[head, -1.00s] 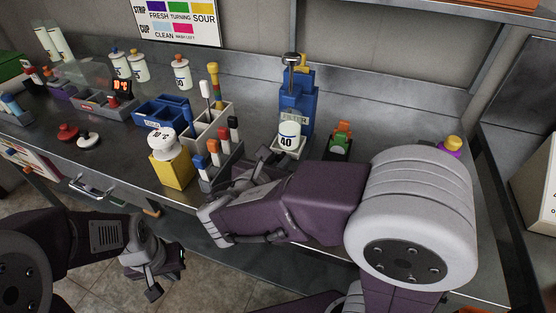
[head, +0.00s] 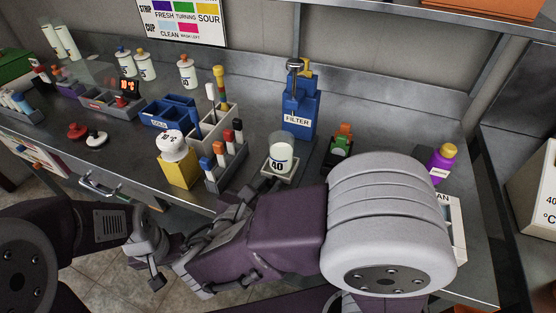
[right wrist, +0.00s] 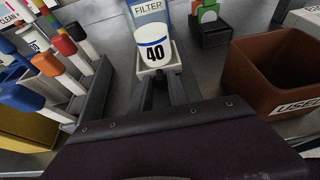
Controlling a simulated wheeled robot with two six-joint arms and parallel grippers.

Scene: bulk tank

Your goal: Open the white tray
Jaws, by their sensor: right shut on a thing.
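The white tray (head: 283,180) is a small shallow dish in front of the blue FILTER unit (head: 298,105). A white cup marked 40 (head: 281,151) stands upright in it. The tray is out from the unit, with a gap behind the cup. My right gripper (head: 257,181) is at the tray's front, partly hidden by my arm. In the right wrist view its fingers (right wrist: 157,95) are shut at the front of the tray (right wrist: 150,74); the exact grip point is dark. My left gripper (head: 156,278) hangs low in front of the counter, its jaws unclear.
A rack of colour-capped tubes (head: 226,170) and a yellow block (head: 178,172) stand left of the tray. A dark holder with green and orange pieces (head: 340,147) is to its right. A brown USED bin (right wrist: 278,85) is at right.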

